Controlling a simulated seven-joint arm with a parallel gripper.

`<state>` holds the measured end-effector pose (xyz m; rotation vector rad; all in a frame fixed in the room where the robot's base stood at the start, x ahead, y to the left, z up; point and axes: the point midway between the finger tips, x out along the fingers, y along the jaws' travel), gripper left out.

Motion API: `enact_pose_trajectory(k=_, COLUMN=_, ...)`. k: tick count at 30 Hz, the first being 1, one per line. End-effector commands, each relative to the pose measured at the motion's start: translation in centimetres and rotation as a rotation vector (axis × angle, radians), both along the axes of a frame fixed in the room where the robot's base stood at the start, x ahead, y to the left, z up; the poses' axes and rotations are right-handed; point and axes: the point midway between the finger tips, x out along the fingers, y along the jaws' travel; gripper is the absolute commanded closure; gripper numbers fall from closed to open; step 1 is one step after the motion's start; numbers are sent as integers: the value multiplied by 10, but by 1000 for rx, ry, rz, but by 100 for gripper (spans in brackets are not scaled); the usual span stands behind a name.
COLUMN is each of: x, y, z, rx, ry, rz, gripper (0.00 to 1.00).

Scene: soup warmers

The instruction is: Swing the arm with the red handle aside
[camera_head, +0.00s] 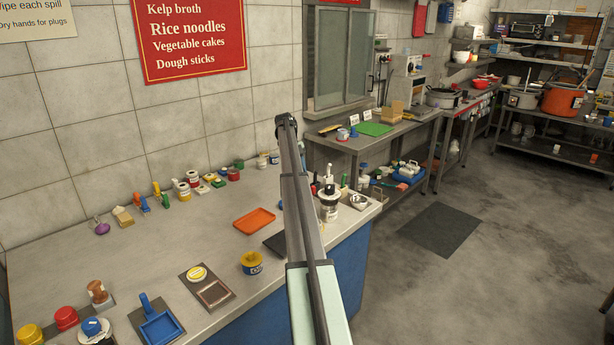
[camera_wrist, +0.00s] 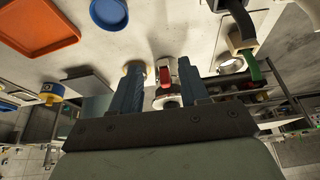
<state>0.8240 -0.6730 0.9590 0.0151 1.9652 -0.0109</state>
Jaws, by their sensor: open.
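A red handle (camera_wrist: 165,74) shows in the wrist view, with pale rounded parts at its ends. The arm it belongs to is mostly hidden behind my fingers and cannot be made out. My gripper (camera_wrist: 160,68) is open, with one blue-grey finger on each side of the red handle in the picture. I cannot tell whether either finger touches it. In the head view my gripper is not clearly visible. A silver and dark vessel (camera_head: 329,208) stands near the counter's right end, just right of my arm link, which hides part of that area.
An orange tray (camera_head: 254,220) lies left of my arm; it also shows in the wrist view (camera_wrist: 38,25). A yellow and blue tub (camera_head: 252,263) stands nearer. A small metal bowl (camera_head: 358,202) is near the counter edge. A green-handled item (camera_wrist: 250,66) is right of my fingers.

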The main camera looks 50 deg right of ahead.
Motion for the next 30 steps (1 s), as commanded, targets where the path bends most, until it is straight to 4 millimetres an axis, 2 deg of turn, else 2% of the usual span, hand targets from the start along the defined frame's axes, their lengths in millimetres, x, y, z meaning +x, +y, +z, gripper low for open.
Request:
enact_pose_trajectory(k=1, x=14, y=-3, z=1, rx=0, ry=0, rz=0, gripper=55)
enact_pose_trajectory(k=3, x=26, y=-3, z=1, rx=0, ry=0, rz=-1, gripper=55)
enact_pose_trajectory(k=9, x=47, y=-2, z=0, rx=0, ry=0, rz=0, gripper=55)
enact_pose_trajectory(k=27, x=49, y=-1, z=0, rx=0, ry=0, rz=-1, gripper=55)
enact_pose_trajectory(k=30, x=53, y=4, z=-1, rx=3, ry=-5, rz=12, gripper=55)
